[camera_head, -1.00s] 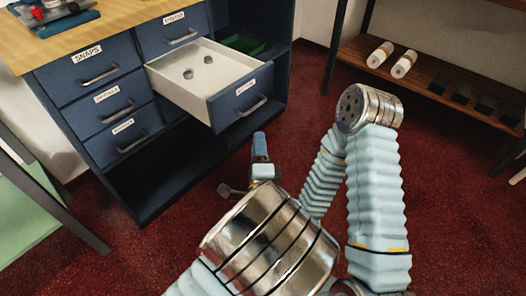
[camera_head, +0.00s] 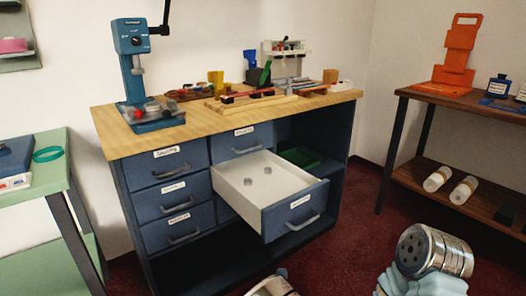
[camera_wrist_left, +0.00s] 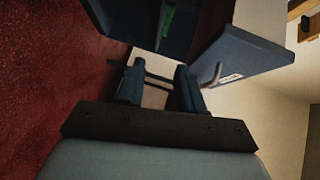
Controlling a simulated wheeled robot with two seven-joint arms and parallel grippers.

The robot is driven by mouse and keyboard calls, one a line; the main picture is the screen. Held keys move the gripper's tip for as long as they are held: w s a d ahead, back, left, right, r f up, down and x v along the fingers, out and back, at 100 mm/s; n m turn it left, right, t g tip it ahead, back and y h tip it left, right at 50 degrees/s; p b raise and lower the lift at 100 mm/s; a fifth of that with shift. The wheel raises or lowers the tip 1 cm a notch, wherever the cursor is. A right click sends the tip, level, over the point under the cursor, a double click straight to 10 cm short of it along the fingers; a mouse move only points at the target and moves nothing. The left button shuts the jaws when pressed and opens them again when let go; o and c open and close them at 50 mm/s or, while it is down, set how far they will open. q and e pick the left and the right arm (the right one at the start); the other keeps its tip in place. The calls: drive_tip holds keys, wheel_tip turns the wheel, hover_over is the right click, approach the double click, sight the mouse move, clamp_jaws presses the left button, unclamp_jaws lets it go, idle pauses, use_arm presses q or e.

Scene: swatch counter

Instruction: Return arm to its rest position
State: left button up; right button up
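My left gripper (camera_wrist_left: 159,70) shows in the left wrist view. Its two dark fingers stand apart with nothing visible between them. Beyond them are the blue drawer front (camera_wrist_left: 250,55) with its handle, and dark cabinet parts. In the head view, a metal and pale-blue arm link of mine (camera_head: 430,262) is at the bottom right, and a small piece of another (camera_head: 272,286) is at the bottom edge. I cannot tell which arm these belong to. No gripper fingers show in the head view. My right gripper is not in view.
A blue drawer cabinet (camera_head: 160,262) has one drawer (camera_head: 292,212) pulled out, with two small grey pieces inside. A blue press (camera_head: 135,75) and tools stand on its wooden top. A brown shelf (camera_head: 450,122) is at right, a green table (camera_head: 40,192) at left. Red floor lies between.

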use_arm(q)
drive_tip(key=s+a+f+n+g+y, duration=0.1)
drive_tip(key=s+a+f+n+g, duration=0.1)
drive_tip(key=a+f+n+g, duration=0.6)
drive_tip(key=s+a+f+n+g+h, duration=0.1)
drive_tip(key=s+a+f+n+g, duration=0.2)
drive_tip(key=s+a+f+n, duration=0.2)
drive_tip(key=s+a+f+n+g+h, duration=0.2)
drive_tip(key=s+a+f+n+g, duration=0.2)
drive_tip(key=s+f+n, duration=0.3)
drive_tip(key=s+f, duration=0.3)
drive_tip(key=s, duration=0.2)
drive_tip(key=shift+s+a, duration=0.25)
drive_tip(key=shift+a, duration=0.15)
